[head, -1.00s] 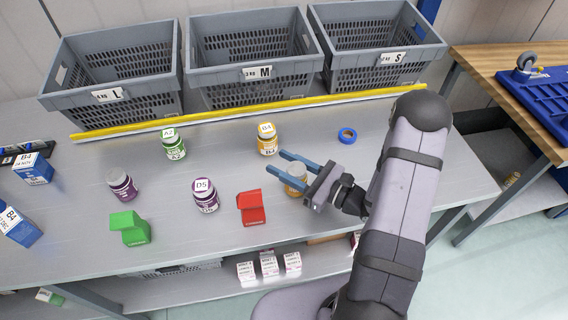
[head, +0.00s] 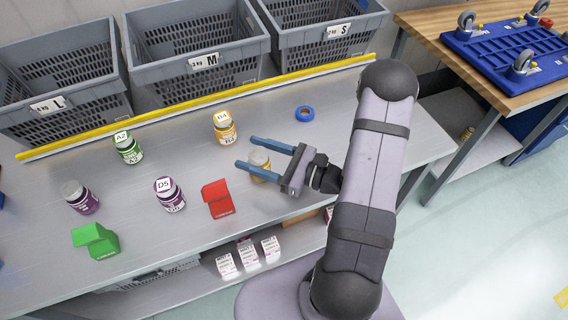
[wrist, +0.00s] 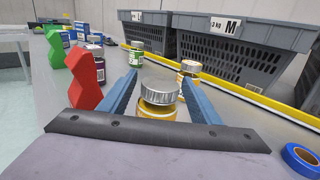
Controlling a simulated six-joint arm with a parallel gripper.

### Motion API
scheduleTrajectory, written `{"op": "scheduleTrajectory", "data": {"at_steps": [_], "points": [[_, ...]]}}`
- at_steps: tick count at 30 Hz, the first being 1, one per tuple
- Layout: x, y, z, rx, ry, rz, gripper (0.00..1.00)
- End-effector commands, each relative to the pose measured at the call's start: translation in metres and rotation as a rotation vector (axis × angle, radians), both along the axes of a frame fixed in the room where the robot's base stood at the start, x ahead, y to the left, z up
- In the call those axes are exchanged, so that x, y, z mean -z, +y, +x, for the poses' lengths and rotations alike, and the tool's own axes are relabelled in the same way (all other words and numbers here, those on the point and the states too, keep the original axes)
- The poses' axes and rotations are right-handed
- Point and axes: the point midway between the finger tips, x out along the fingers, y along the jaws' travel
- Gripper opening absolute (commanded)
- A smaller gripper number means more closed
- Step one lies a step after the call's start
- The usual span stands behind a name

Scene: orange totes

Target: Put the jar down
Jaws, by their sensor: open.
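A jar with a silver lid and yellow label (head: 260,164) stands upright on the grey table. It also shows in the wrist view (wrist: 159,98), between the two blue fingers. My gripper (head: 245,152) is open around this jar, with a finger on each side. In the wrist view a gap shows between the jar and the fingers, and the gripper body hides the jar's base. A yellow jar labelled B4 (head: 225,127) stands behind it. A green jar labelled A2 (head: 128,148) and purple jars (head: 169,194) (head: 80,197) stand to the left.
A red carton (head: 218,199) stands just left of the gripper, and a green carton (head: 95,240) farther left. A blue tape ring (head: 305,114) lies behind right. Grey crates (head: 195,55) line the back behind a yellow strip (head: 210,106). Table between tape and gripper is clear.

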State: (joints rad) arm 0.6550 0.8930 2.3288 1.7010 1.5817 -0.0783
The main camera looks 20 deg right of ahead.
Motion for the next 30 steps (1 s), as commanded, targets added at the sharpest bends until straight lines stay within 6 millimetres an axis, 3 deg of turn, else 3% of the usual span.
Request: {"op": "scheduleTrajectory", "data": {"at_steps": [15,30], "points": [[0.001,-0.055,-0.053,0.003,-0.001,-0.001,0.57],[0.000,-0.065,-0.065,-0.001,0.000,0.000,0.57]]}}
